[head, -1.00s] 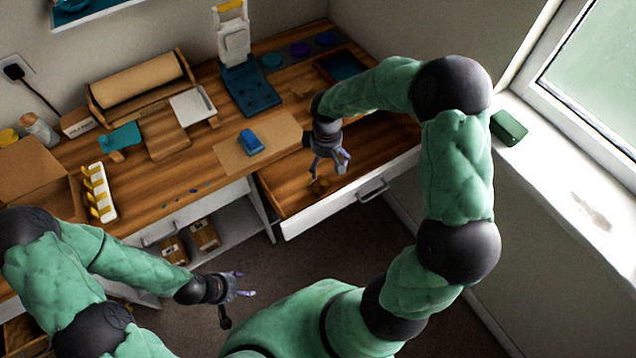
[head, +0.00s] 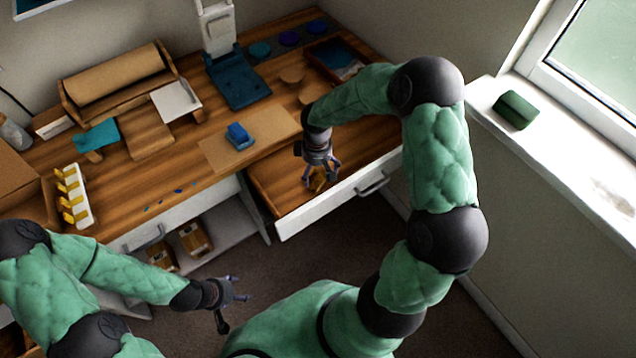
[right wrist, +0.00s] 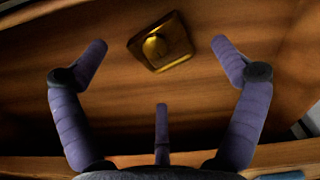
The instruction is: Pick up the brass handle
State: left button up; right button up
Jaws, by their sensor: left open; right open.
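The brass handle (right wrist: 162,43) lies on the wooden floor of the open drawer. In the right wrist view it is a shiny gold piece with a square base, just beyond the fingertips and between their lines. It also shows in the head view (head: 318,180), partly hidden by the fingers. My right gripper (head: 320,178) is open, pointing down into the drawer over the handle. In the right wrist view its fingers (right wrist: 160,48) are spread and empty. My left gripper (head: 242,289) is open and empty in front of the desk, over the floor.
The open drawer (head: 330,208) has a white front with a metal pull. On the desk are a blue block (head: 239,136) on a brown sheet, a teal stand (head: 238,84), a paper roll (head: 115,75) and a white rack with yellow pieces (head: 72,197).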

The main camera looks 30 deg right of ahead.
aim_at(317, 176)
jog(key=shift+w+f+b, duration=0.2)
jog(key=shift+f+b, duration=1.3)
jog(key=shift+f, duration=1.15)
jog(key=shift+c, duration=0.3)
jog(key=c, duration=1.3)
